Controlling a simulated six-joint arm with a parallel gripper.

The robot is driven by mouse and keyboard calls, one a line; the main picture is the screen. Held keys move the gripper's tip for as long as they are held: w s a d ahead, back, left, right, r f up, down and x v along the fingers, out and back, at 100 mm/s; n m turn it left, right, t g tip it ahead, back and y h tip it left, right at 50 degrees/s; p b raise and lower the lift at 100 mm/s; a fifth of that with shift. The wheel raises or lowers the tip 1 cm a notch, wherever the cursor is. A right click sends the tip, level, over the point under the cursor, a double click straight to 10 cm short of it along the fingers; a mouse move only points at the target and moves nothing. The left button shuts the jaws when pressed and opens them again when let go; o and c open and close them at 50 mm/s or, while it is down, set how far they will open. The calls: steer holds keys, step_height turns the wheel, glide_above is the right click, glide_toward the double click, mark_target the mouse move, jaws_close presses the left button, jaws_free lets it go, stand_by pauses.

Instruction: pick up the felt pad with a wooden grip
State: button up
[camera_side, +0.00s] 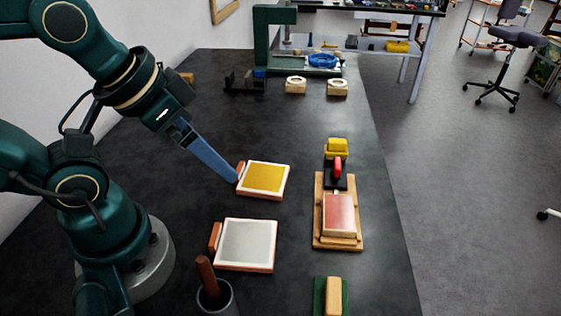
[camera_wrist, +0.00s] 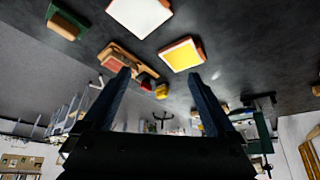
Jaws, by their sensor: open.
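The felt pad with a wooden grip is a dark green pad (camera_side: 319,299) with a pale wooden block on top, at the bottom edge of the side view and partly cut off. In the wrist view the green pad (camera_wrist: 66,22) is at the upper left. My gripper (camera_side: 235,180) is open and empty, with its blue fingers slanting down by the left edge of the yellow-filled tray, away from the pad. In the wrist view my gripper's two fingers (camera_wrist: 159,74) stand apart.
A yellow-filled tray (camera_side: 265,177) and a grey-filled tray (camera_side: 247,244) lie left of centre. A wooden board (camera_side: 320,240) bears a reddish block. A dark cup (camera_side: 217,300) with a wooden handle stands in front. A green frame (camera_side: 262,40) is at the back. The dark table's right edge is near the pad.

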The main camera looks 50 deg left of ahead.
steer(key=shift+o, duration=0.4)
